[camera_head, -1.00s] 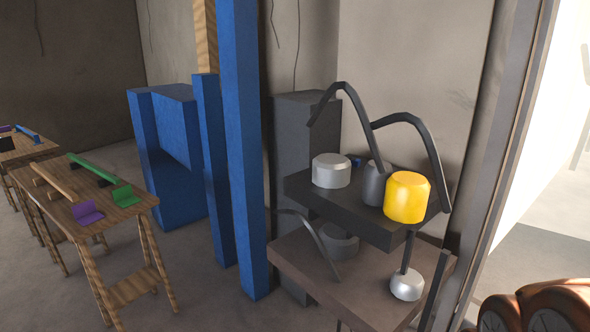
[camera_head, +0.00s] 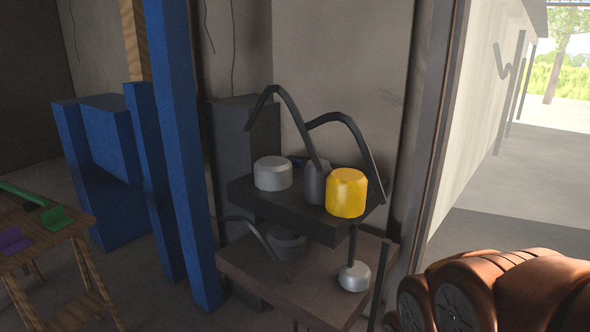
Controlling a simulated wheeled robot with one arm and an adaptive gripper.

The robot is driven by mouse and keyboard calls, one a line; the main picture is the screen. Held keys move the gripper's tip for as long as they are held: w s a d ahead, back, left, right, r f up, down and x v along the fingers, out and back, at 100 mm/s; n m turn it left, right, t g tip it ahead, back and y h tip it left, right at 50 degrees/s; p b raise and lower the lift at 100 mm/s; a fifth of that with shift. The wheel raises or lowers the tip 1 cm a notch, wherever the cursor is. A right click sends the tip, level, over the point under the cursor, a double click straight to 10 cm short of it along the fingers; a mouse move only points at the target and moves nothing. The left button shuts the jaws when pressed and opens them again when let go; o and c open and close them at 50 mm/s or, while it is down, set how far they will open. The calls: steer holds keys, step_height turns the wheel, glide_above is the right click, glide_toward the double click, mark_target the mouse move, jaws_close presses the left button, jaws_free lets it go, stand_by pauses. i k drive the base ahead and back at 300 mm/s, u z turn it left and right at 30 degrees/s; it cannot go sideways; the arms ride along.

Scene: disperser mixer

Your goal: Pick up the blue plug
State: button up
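My gripper is not in view. Brown rounded links of my arm fill the lower right corner, apart from the mixer.
A yellow cylinder (camera_head: 346,193) stands at the shelf's front right, and black curved bars arch over the shelf. Blue posts (camera_head: 184,150) stand left; a wooden workbench (camera_head: 45,250) is at far left.

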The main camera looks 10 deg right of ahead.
mark_target(297, 164)
steer(key=z, duration=0.6)
steer(key=i, duration=1.55)
steer(key=u, duration=1.55)
steer(key=i, duration=0.5)
